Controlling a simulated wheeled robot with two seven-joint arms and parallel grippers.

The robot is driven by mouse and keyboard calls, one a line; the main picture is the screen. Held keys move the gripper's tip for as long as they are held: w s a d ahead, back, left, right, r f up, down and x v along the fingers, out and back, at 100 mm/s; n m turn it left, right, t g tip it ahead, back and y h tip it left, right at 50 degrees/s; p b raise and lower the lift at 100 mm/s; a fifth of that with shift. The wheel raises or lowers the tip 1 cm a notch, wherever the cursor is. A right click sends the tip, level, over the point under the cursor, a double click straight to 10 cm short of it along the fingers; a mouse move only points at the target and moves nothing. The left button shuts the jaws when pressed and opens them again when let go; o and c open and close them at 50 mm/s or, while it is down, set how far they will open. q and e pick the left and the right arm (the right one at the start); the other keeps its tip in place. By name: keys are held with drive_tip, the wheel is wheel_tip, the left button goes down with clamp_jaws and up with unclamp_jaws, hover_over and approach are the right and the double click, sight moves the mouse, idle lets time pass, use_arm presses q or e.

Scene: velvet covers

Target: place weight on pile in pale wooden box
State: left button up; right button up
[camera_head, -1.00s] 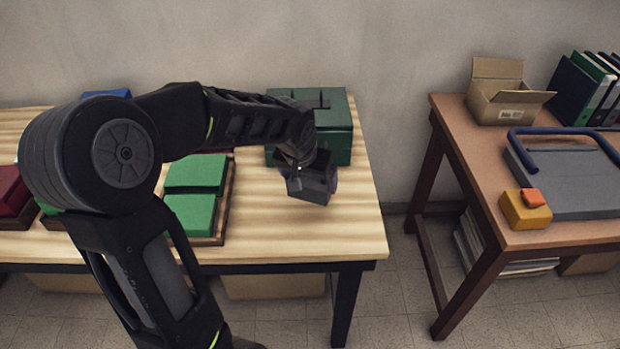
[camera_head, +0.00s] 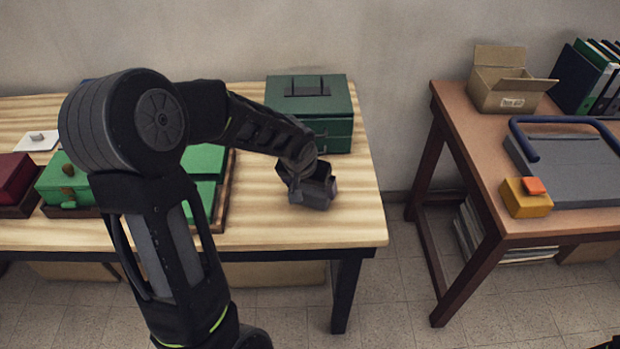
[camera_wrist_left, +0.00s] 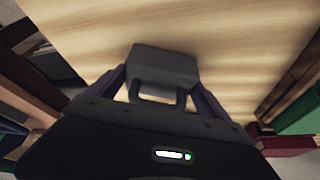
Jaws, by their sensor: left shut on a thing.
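My left gripper (camera_head: 308,178) is over the right part of the pale wood table, in front of the green metal box. It is shut on a dark grey weight (camera_head: 318,196). In the left wrist view the weight (camera_wrist_left: 163,63) is a grey block with a loop handle, between the fingers. I cannot tell whether it touches the table. Green piles (camera_head: 205,160) sit in a brown wooden tray left of the gripper, partly behind my arm. Another green pile (camera_head: 62,180) with a brown knob-like piece on top is further left. I cannot pick out a pale wooden box.
The green metal box (camera_head: 310,108) stands close behind the gripper. A dark red pile (camera_head: 14,178) and a white piece (camera_head: 38,140) are at far left. A brown side table (camera_head: 470,150) with a paper trimmer (camera_head: 570,165) stands right, across a gap.

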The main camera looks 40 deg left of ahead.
use_arm(q)
drive_tip(key=shift+w, duration=0.1)
drive_tip(key=o, duration=1.8)
drive_tip(key=v, duration=1.2)
drive_tip(key=shift+s, duration=0.25)
